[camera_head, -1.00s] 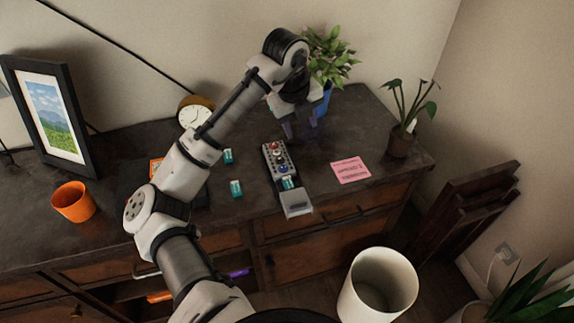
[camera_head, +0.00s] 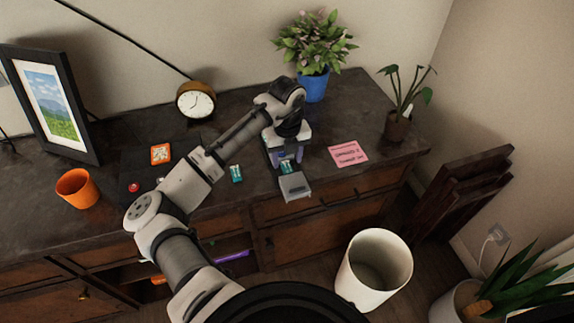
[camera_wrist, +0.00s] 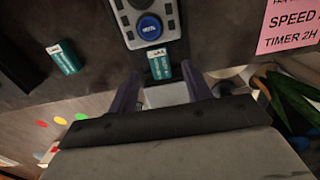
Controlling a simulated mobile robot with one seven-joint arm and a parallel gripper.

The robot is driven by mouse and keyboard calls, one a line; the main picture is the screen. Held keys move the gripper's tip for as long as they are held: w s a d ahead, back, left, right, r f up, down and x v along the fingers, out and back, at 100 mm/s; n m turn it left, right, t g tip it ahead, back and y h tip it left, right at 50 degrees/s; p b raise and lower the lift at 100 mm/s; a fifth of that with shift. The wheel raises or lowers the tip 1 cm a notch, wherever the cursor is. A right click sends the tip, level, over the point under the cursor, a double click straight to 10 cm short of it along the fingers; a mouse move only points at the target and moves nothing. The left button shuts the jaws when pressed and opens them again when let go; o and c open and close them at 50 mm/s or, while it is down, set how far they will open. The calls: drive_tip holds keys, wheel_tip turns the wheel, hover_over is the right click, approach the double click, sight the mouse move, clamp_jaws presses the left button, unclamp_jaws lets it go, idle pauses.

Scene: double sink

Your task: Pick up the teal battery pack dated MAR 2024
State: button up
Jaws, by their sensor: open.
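A teal battery pack (camera_head: 286,167) with a white end sits at the near end of the button device, and it also shows in the wrist view (camera_wrist: 160,65). A second teal pack (camera_head: 236,173) lies on the dresser to the left, also in the wrist view (camera_wrist: 64,58). The dates on both are too small to read. My gripper (camera_head: 287,158) is open and points down over the device; in the wrist view its fingers (camera_wrist: 160,76) are spread on either side of the device's pack, not visibly touching it. My gripper hides most of the device in the head view.
The device (camera_wrist: 149,27) has a blue button, and a grey cover (camera_head: 295,187) lies at its near end. A pink note (camera_head: 348,153) lies right. A clock (camera_head: 195,101), orange cup (camera_head: 77,188), picture frame (camera_head: 48,105) and potted plants stand around. A white bin (camera_head: 373,268) stands in front.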

sight(287, 168)
drive_tip(key=shift+f, duration=1.45)
drive_tip(key=c, duration=1.1)
drive_tip(key=shift+o, duration=0.2)
drive_tip(key=shift+r, duration=0.1)
